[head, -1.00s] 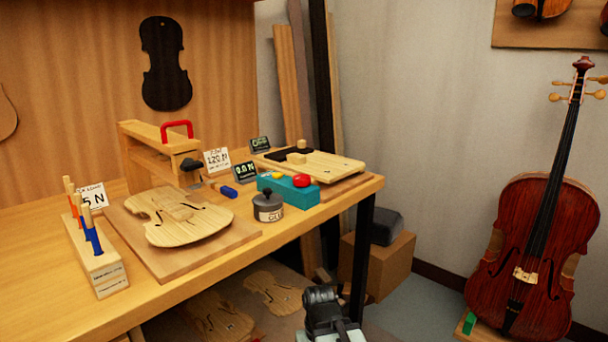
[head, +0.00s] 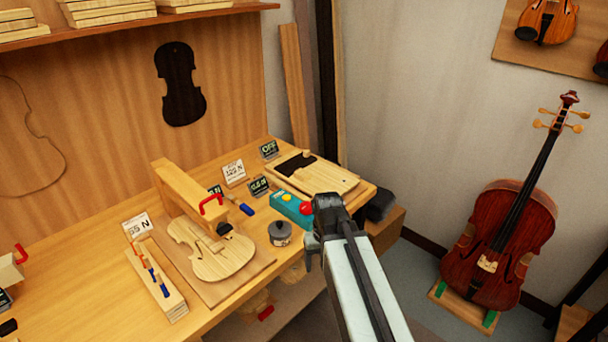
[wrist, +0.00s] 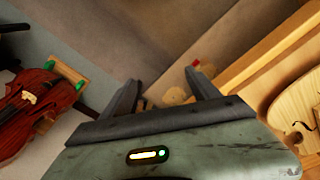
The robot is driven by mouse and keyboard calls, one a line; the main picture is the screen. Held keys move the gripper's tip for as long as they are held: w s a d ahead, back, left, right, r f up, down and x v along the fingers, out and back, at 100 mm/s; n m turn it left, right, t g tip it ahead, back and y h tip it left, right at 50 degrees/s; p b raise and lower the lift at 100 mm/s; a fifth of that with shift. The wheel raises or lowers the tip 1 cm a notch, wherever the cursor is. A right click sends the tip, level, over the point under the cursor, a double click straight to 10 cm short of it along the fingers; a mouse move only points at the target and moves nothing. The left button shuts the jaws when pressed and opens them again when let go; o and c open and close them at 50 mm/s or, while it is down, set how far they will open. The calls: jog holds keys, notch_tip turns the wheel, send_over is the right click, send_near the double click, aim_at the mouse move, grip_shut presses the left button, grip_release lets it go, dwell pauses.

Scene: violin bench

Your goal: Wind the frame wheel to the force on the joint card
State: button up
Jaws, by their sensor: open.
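A wooden frame (head: 184,186) stands over a pale violin plate (head: 232,256) on the bench. A red handle-like part (head: 211,204) shows at its front end; I cannot clearly make out a wheel. A white card (head: 234,172) behind it seems to read 120 N. Another card (head: 137,226), at left, seems to read 55 N. My gripper (wrist: 163,82) is open and empty in the wrist view, over the floor beside the bench. In the head view it is right of the bench's front edge, apart from the frame.
A teal box with a red button (head: 292,207) and a grey pot (head: 280,233) stand near the bench's front edge. A cello (head: 497,250) stands on the right. A second device (head: 10,272) is cut off at far left.

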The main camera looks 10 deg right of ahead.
jog(key=w+r+n+p, duration=0.1)
jog(key=w+r+p, duration=0.2)
jog(key=r+p, duration=0.35)
notch_tip(320, 180, up, 4)
jog(key=n+p, duration=0.1)
jog(key=n, duration=0.7)
send_over(306, 206)
jog(key=shift+w+d+f+g, duration=0.1)
jog(key=shift+f+g, duration=0.1)
jog(key=shift+g, duration=0.1)
notch_tip(306, 206, down, 8)
jog(key=b, duration=0.8)
jog(key=shift+r, duration=0.1)
